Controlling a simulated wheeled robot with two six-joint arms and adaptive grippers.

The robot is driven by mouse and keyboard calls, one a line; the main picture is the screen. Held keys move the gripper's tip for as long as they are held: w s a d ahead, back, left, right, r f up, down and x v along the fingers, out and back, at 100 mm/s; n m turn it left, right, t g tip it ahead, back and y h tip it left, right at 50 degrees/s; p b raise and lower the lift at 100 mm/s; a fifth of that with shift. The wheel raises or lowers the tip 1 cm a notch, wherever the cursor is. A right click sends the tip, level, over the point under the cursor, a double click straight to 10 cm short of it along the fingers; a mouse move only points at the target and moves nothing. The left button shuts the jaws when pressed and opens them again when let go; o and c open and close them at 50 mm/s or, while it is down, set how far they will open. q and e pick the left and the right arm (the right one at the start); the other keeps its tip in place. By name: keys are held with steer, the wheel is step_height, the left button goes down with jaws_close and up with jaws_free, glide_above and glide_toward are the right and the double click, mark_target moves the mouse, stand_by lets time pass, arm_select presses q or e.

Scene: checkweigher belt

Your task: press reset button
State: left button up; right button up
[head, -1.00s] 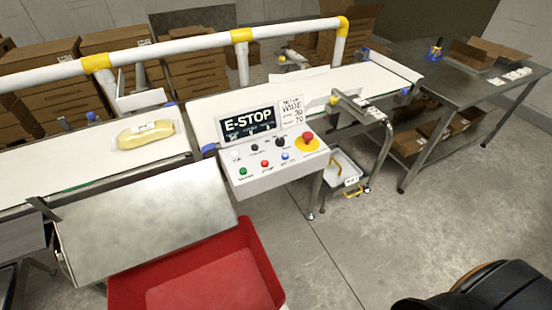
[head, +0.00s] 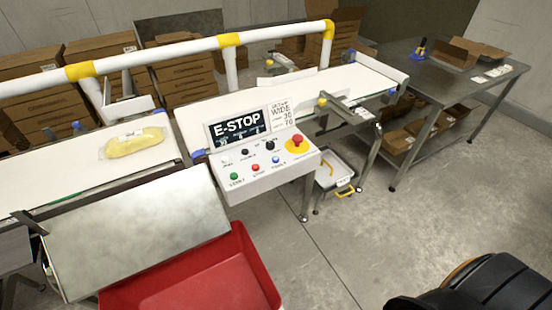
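The control panel (head: 265,175) stands at the front of the checkweigher belt in the head view. Its dark display (head: 238,127) reads E-STOP. Its lower row has a green button (head: 234,176), a red button (head: 255,168) and a blue button (head: 276,160); their small labels are too blurred to read surely. A red mushroom button (head: 297,140) sits on a yellow disc at the right, and small black and white controls sit above the row. I cannot tell from the labels which is the reset button. Neither of my grippers shows in the head view.
A yellow wrapped pack (head: 134,143) lies on the left belt. A sloped metal plate (head: 135,230) and a red bin (head: 205,278) stand in front. A steel table (head: 440,75) stands at the back right.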

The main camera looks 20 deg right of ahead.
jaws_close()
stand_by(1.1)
